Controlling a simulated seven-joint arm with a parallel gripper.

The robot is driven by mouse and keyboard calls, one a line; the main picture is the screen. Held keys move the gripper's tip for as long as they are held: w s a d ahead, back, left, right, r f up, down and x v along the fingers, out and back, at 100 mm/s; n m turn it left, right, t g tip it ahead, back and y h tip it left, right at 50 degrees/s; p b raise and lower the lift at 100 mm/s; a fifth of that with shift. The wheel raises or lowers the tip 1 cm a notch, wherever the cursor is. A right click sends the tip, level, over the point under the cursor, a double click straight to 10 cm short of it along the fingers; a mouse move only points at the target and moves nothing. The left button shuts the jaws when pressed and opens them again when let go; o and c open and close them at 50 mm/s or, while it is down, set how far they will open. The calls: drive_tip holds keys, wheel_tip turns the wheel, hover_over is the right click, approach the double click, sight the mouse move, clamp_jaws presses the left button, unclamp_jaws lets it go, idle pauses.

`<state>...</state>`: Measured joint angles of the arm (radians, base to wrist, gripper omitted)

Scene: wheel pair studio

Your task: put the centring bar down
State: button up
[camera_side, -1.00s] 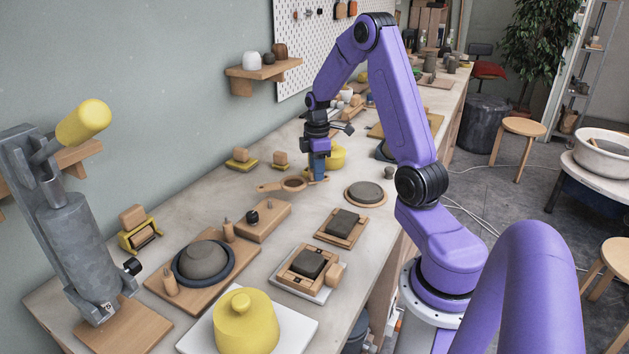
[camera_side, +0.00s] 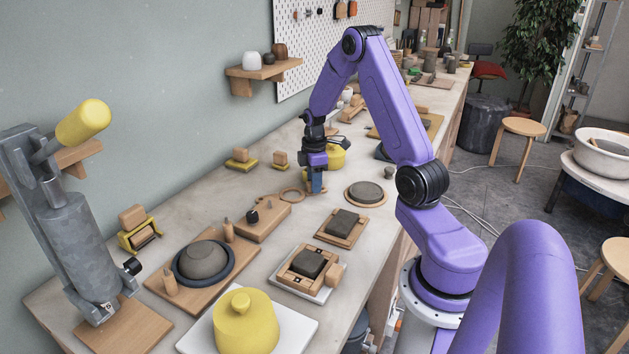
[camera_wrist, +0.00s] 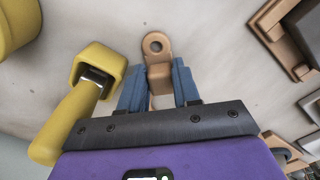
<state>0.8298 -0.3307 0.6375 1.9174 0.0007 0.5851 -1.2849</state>
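The centring bar (camera_side: 290,193) is a flat wooden piece with a large ring, low over the pale bench in the side view. In the wrist view its rounded end with a small hole and its thicker block (camera_wrist: 160,76) show. My gripper (camera_side: 315,187) is upright at the bar's right part, with its blue fingers (camera_wrist: 160,88) on both sides of the block and seemingly touching it. The rest of the bar is hidden under my gripper in the wrist view. I cannot tell whether the bar touches the bench.
A wooden board with a black knob (camera_side: 262,219) lies just in front of the bar. A round grey disc on wood (camera_side: 364,194) is to the right. A yellow pot (camera_side: 336,157) stands behind my gripper. A yellow-handled tool (camera_wrist: 85,95) lies left in the wrist view.

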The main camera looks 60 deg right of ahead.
wheel_tip(320, 180, up, 11)
drive_tip(key=a+r, duration=0.3)
drive_tip(key=a, duration=0.9)
drive_tip(key=s+a+n, duration=0.1)
drive_tip(key=s+a, duration=0.2)
drive_tip(key=a, duration=0.3)
drive_tip(key=s+a+n, duration=0.1)
drive_tip(key=s+a, duration=0.2)
drive_tip(key=a, duration=0.4)
drive_tip(key=s+a, duration=0.4)
drive_tip(key=s, duration=0.5)
drive_tip(key=s+a+n, duration=0.1)
drive_tip(key=s+a, duration=0.2)
drive_tip(key=s, duration=0.7)
drive_tip(key=shift+a+n, duration=0.3)
drive_tip(key=shift+a, duration=0.05)
